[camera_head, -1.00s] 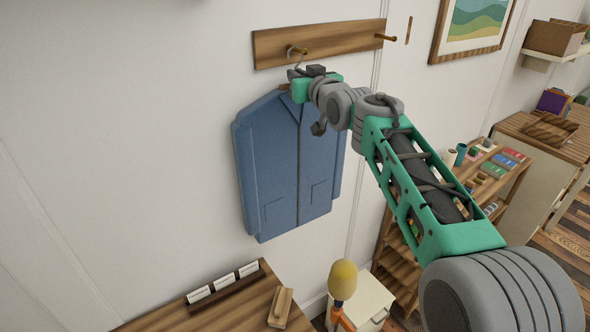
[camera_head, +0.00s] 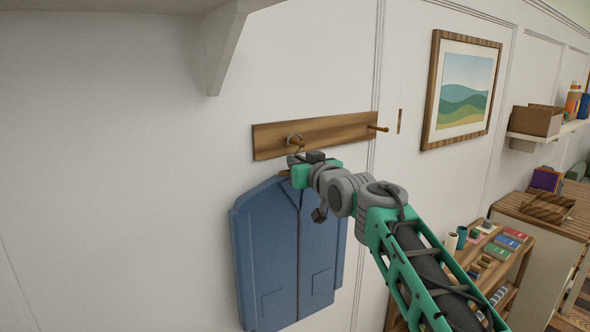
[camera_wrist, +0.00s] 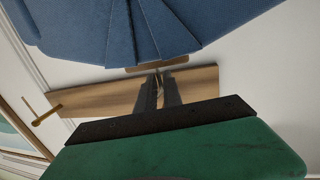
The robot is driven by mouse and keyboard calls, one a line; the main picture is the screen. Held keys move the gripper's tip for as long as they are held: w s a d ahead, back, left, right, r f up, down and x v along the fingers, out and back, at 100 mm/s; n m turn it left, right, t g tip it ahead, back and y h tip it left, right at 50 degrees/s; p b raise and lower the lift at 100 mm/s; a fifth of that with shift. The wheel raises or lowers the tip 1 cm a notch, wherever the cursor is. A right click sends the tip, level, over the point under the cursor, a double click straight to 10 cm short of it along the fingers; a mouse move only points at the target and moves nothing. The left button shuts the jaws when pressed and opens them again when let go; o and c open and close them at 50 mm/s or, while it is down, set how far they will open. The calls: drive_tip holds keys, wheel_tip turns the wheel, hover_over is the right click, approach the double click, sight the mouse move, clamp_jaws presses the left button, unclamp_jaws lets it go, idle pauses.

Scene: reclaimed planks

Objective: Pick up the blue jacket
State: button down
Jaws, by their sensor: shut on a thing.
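The blue jacket (camera_head: 272,255) hangs against the white wall on a wooden hanger, below a wooden peg rail (camera_head: 345,131). The hanger's hook (camera_head: 294,140) is at the rail's left peg; I cannot tell whether it still bears on the peg. My gripper (camera_head: 297,168) is at the jacket's collar, shut on the hanger just under the hook. In the wrist view my dark fingers (camera_wrist: 158,92) close at the hanger (camera_wrist: 162,65), with the jacket (camera_wrist: 110,30) above in the picture and the peg rail (camera_wrist: 95,97) behind. The exact grip is partly hidden.
The rail's right peg (camera_head: 378,128) is bare. A white shelf bracket (camera_head: 225,50) juts out at upper left. A framed picture (camera_head: 463,90) hangs at right. A low shelf with small items (camera_head: 490,250) and a wooden-topped cabinet (camera_head: 545,212) stand at lower right.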

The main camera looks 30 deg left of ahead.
drive_tip(key=b+v, duration=0.7)
drive_tip(key=v, duration=0.9)
drive_tip(key=shift+s+d+f, duration=0.15)
drive_tip(key=shift+s+d, duration=0.1)
drive_tip(key=shift+d, duration=0.1)
